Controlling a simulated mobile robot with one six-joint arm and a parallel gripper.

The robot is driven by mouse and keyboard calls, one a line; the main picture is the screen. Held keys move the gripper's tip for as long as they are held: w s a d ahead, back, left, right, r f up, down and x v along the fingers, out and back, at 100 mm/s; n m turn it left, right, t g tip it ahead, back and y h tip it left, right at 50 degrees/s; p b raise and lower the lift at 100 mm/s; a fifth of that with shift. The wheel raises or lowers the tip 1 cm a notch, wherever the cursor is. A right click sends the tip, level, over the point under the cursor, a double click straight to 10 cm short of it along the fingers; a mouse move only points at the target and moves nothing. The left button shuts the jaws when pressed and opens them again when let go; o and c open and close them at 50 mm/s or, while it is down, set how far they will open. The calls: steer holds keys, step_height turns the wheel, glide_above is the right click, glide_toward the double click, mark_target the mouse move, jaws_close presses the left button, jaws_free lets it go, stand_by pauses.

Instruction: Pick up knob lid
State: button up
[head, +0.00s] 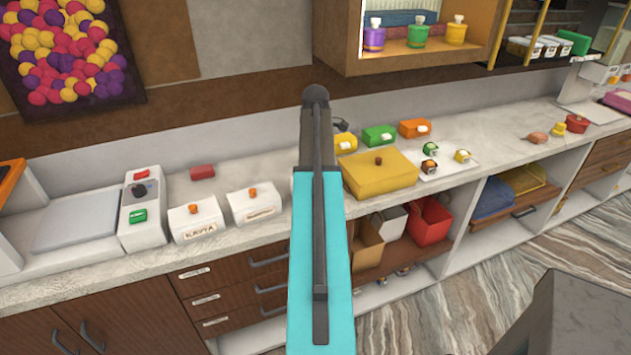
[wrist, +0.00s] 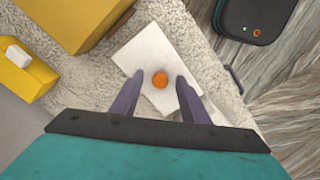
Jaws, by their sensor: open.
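In the wrist view, an orange round knob (wrist: 160,80) sits on a white lid (wrist: 150,52) on the counter. My gripper (wrist: 160,76) is open, with its two purple fingers on either side of the knob and a gap to each. Height above the lid is hard to tell. In the head view, two white boxes with orange knobs, one on the left (head: 197,222) and one on the right (head: 257,206), stand at the counter's front. My arm hides my fingers there, so I cannot tell which lid is below them.
A large yellow box (head: 378,180) stands right of my arm and shows in the wrist view (wrist: 75,20). A small yellow box (wrist: 22,75) is at the wrist view's left. A grey scale (head: 75,222) stands at the left. The counter edge drops to the floor.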

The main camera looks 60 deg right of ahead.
stand_by(0.4)
jaws_close()
steer(key=shift+r, duration=0.15)
steer(key=shift+w+r+b, duration=0.1)
steer(key=shift+r+b, duration=0.65)
steer(key=shift+r, duration=0.65)
steer(key=shift+a+r, duration=0.1)
steer(key=shift+r, duration=0.15)
steer(key=s+a+r+b, duration=0.1)
steer(key=s+a+b, duration=0.3)
steer(key=a, duration=1)
steer(key=s, duration=0.3)
steer(key=shift+a+r, duration=0.15)
steer(key=shift+r, duration=0.1)
